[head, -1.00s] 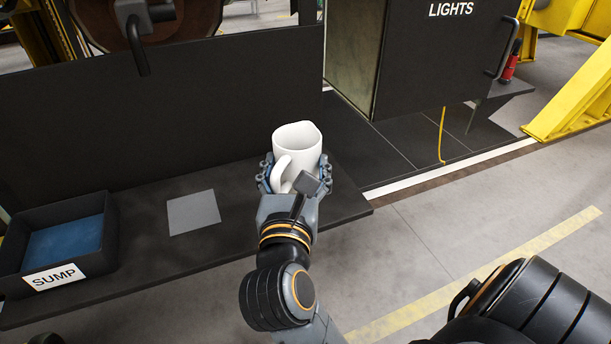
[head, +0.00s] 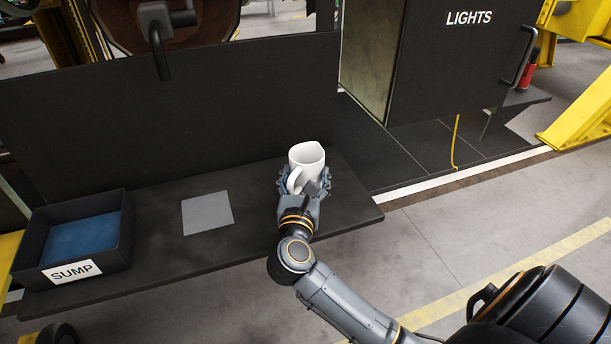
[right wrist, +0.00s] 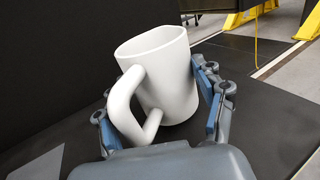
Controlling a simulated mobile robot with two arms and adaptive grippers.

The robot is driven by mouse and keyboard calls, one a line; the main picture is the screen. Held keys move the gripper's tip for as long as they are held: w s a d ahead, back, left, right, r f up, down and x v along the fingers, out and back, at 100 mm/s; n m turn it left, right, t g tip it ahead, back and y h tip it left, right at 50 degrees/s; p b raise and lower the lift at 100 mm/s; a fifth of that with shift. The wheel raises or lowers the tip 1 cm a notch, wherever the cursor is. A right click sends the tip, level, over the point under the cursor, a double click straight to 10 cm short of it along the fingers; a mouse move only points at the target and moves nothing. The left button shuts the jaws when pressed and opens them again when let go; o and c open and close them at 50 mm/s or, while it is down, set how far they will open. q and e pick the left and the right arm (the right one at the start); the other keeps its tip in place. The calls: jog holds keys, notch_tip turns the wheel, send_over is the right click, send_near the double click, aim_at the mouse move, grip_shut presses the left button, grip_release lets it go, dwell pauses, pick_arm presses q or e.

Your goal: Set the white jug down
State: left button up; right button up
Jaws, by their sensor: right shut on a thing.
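The white jug (head: 307,158) is upright at the right part of the dark shelf (head: 262,228), its handle towards me. My right gripper (head: 304,184) is shut on it, with one finger on each side. In the right wrist view the jug (right wrist: 165,75) sits between the fingers of my right gripper (right wrist: 165,115), its base low over the dark surface. I cannot tell whether the base touches the shelf. My left gripper is not in view.
A grey square (head: 207,213) lies on the shelf left of the jug. A dark SUMP bin (head: 123,240) with a blue inside stands at the left end. A dark panel (head: 200,120) rises behind. A black LIGHTS cabinet (head: 450,70) stands at the back right.

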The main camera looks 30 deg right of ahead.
jog(key=shift+f, duration=0.45)
jog(key=shift+f, duration=0.1)
jog(key=o, duration=1.3)
jog(key=shift+o, duration=0.2)
